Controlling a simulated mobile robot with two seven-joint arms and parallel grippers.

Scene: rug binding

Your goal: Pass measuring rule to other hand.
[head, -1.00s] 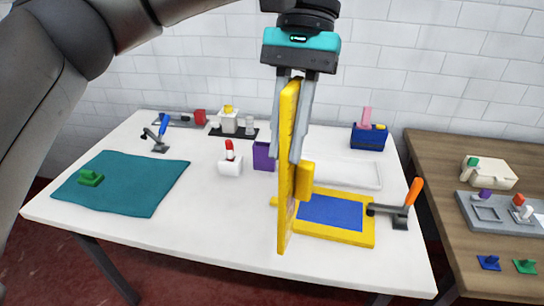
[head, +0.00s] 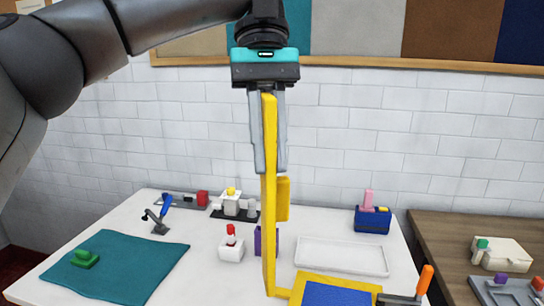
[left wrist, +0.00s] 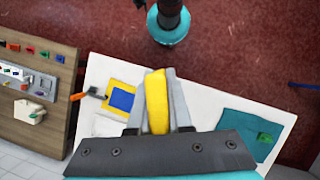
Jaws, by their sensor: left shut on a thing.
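The yellow measuring rule (head: 269,215) hangs upright, nearly edge-on, in the head view, with a yellow block on its right side. My left gripper (head: 269,168) is shut on its upper part, one grey finger on each side. In the left wrist view my left gripper (left wrist: 157,80) also has the yellow rule (left wrist: 157,105) between its fingers. The rule's lower end overlaps the left corner of the yellow-framed blue mat (head: 335,294) in the head view; I cannot tell whether they touch. My right gripper is not in view.
The white table (head: 205,265) holds a teal cloth (head: 140,270), a white tray (head: 345,257), a blue box (head: 372,220) and a purple box behind the rule. An orange-handled clamp (head: 424,282) stands at the right. A brown table (head: 440,235) adjoins it.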

